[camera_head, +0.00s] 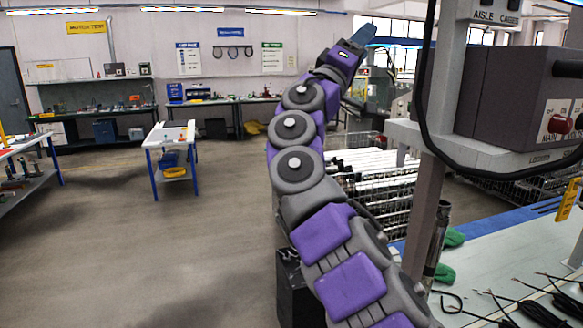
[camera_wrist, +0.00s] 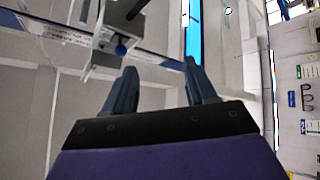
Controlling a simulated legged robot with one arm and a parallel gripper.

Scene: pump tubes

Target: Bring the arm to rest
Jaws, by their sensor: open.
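My gripper (camera_head: 364,34) is at the end of my raised purple and grey arm, high in the head view and apart from any object. In the wrist view my gripper (camera_wrist: 160,78) shows two blue-grey fingers spread apart with nothing between them. The arm reaches up and away from the lower right of the head view. It hides part of the rack behind it.
A grey control box (camera_head: 515,90) on a post stands close on the right. Below it is a workbench (camera_head: 500,295) with dark cables. A wire rack (camera_head: 380,190) of pale tubes lies behind my arm. A small blue-legged table (camera_head: 172,136) stands left. The floor there is open.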

